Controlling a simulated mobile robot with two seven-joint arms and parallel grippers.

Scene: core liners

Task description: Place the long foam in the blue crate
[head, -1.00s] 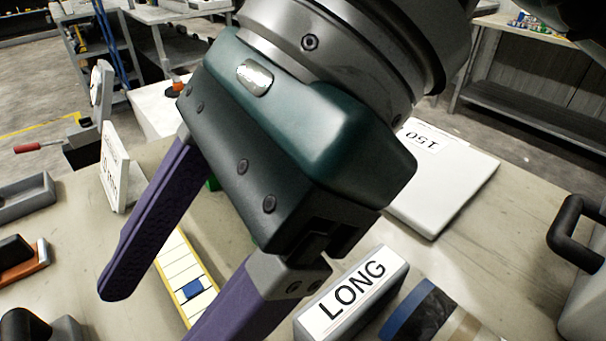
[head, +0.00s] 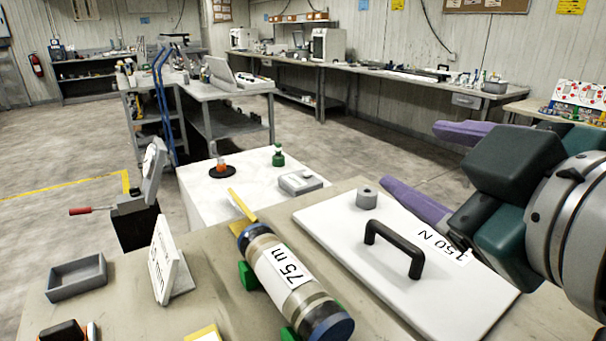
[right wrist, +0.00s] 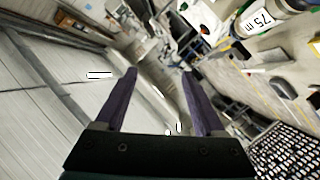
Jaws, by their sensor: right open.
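Neither the long foam nor the blue crate can be made out in these frames. My right gripper (head: 412,158) is at the right of the head view, above the far right side of the table, its two purple fingers spread and pointing left. In the right wrist view the same gripper (right wrist: 159,75) has nothing between its fingers, and the room behind is tilted. My left gripper is not in view.
A cylinder labelled 75 m (head: 282,275) rests on green supports. A white plate (head: 345,250) with a black handle (head: 395,245) lies beside it, below my right gripper. A white sign (head: 168,262) and grey tray (head: 77,277) stand at left. Open floor lies beyond.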

